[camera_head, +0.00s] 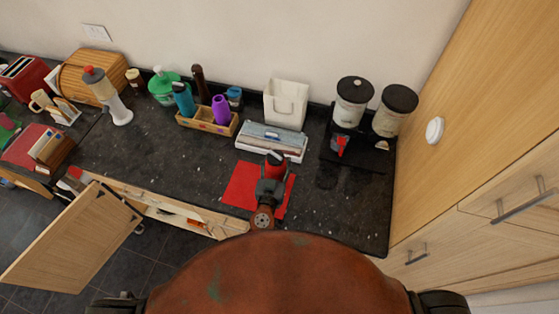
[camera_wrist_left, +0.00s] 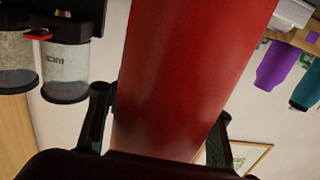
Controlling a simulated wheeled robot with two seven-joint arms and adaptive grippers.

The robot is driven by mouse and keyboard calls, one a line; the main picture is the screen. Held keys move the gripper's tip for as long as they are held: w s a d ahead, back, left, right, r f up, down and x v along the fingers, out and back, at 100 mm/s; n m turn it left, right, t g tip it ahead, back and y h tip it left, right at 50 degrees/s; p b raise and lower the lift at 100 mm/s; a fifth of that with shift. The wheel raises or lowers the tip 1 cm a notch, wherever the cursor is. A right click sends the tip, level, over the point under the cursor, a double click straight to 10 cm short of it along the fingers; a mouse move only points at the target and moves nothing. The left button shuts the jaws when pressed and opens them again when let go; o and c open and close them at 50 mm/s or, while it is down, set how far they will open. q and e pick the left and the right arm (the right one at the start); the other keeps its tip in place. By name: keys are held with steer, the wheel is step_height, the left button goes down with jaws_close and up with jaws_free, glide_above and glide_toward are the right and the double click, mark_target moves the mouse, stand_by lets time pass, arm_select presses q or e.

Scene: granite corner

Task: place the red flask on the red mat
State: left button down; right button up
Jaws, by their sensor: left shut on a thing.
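The red mat (camera_head: 240,186) lies flat on the dark counter near its front edge. My left gripper (camera_head: 272,170) is over the mat and hides part of it. It is shut on the red flask, a plain red cylinder (camera_wrist_left: 190,70) that fills the middle of the left wrist view between the two fingers of the gripper (camera_wrist_left: 158,115). My right gripper is not in view.
A grey-and-white box (camera_head: 272,141) lies just behind the mat. A wooden tray (camera_head: 207,124) with bottles is behind left. Two dispensers (camera_head: 352,100) stand at the right, by the tall wooden cabinet (camera_head: 470,100). Counter left of the mat is clear.

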arm_select(q)
step_height(320, 180, down, 2)
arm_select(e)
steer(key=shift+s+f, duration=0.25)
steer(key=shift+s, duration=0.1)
arm_select(q)
steer(key=shift+f, duration=0.1)
steer(key=c, duration=1.8)
jaws_free()
steer(key=shift+f+b, duration=0.1)
steer(key=shift+b, duration=0.25)
steer(key=o, duration=0.9)
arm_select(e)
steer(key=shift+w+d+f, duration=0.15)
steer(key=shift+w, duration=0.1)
